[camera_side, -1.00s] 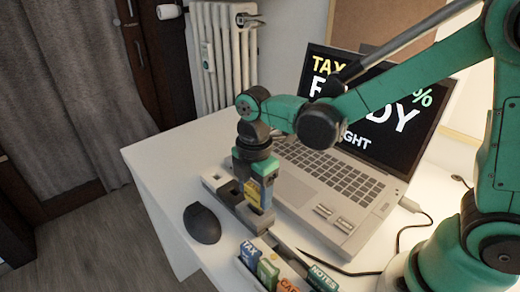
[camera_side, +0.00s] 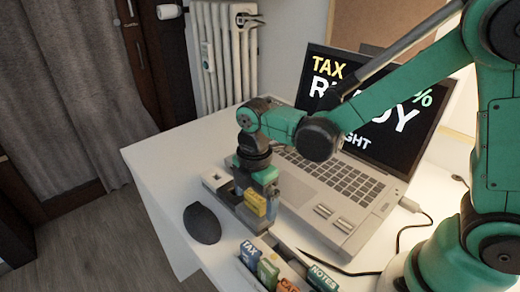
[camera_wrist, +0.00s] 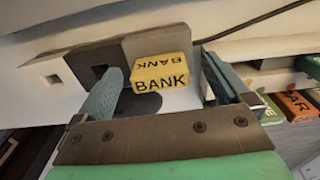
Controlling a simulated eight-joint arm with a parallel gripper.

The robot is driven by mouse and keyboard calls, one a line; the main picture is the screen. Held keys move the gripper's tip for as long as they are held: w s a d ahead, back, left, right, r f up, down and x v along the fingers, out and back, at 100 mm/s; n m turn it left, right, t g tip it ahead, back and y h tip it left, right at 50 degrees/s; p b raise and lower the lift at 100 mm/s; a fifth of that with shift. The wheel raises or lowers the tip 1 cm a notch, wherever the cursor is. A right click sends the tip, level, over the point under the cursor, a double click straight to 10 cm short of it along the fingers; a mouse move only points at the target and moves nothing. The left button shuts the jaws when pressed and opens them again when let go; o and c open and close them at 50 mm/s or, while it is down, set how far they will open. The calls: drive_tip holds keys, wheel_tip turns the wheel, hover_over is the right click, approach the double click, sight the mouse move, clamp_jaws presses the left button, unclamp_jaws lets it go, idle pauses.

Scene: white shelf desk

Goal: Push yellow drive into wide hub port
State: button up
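The yellow drive (camera_side: 255,202), labelled BANK, is at the hub (camera_side: 215,181) on the desk. My gripper (camera_wrist: 162,75) is open, with a visible gap on each side of the drive. In the side view my gripper (camera_side: 262,180) is low over the hub, right by the drive. A square port (camera_wrist: 100,71) shows left of the drive, and a smaller one is in the pale end block (camera_wrist: 53,79). The wide port is not visible; I cannot tell how deep the drive sits.
A black mouse (camera_side: 202,223) lies left of the hub. An open laptop (camera_side: 335,182) stands close behind on the right. A holder with labelled drives, including TAX (camera_side: 249,253) and NOTES (camera_side: 322,278), is at the front. The desk's left part is clear.

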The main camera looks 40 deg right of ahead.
sight(255, 196)
drive_tip(key=shift+r, duration=2.8)
drive_tip(key=s+d+r+m+t, duration=0.3)
drive_tip(key=d+m+t, duration=0.4)
drive_tip(key=m, duration=1.1)
drive_tip(key=shift+s+d+r, duration=0.3)
drive_tip(key=shift+s+d, duration=0.05)
drive_tip(key=shift+s, duration=0.35)
